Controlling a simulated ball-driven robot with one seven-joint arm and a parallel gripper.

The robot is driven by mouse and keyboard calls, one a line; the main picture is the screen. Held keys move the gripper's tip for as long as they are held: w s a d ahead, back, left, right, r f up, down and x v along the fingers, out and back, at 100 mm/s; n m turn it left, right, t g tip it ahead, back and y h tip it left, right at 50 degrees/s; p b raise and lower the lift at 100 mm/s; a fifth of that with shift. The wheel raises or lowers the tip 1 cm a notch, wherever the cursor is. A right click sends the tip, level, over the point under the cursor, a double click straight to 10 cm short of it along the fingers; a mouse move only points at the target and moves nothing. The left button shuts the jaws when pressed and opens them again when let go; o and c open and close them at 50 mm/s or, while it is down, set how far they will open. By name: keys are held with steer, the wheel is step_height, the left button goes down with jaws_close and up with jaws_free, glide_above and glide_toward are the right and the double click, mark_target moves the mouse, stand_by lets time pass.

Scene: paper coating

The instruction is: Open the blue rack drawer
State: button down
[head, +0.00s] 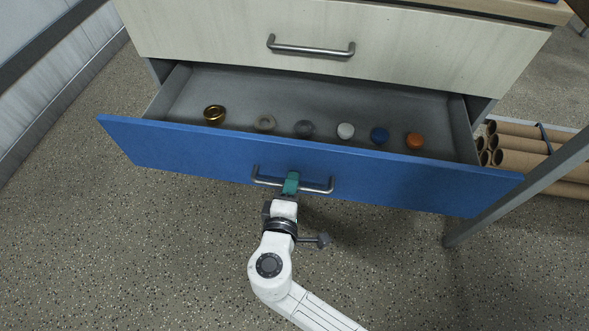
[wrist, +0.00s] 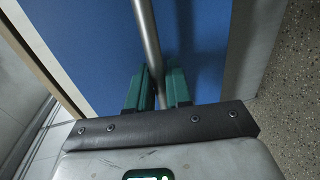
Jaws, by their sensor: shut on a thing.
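The blue rack drawer (head: 200,150) is pulled out below a closed pale wood drawer (head: 400,50). Its grey inside shows, with several small round items in a row. The drawer's metal bar handle (head: 318,189) runs across the blue front. My gripper (head: 291,181) is shut on this handle near its middle. In the wrist view the green fingers of my gripper (wrist: 160,85) stand on either side of the handle bar (wrist: 147,38), in front of the blue drawer front (wrist: 90,45).
Brown cardboard tubes (head: 525,160) are stacked at the right, behind a grey rack leg (head: 520,192). The speckled floor (head: 130,250) in front of the drawer is clear apart from my arm.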

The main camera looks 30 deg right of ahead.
steer(key=f+p+v, duration=0.1)
steer(key=f+v, duration=0.1)
steer(key=v, duration=0.7)
steer(key=shift+s+a, duration=0.25)
steer(key=shift+s, duration=0.1)
steer(key=c, duration=1.2)
jaws_free()
steer(key=shift+c, duration=0.2)
steer(key=p+v, duration=0.2)
steer(key=v, duration=0.8)
steer(key=shift+s+a+p, duration=0.2)
steer(key=shift+s+p, duration=0.1)
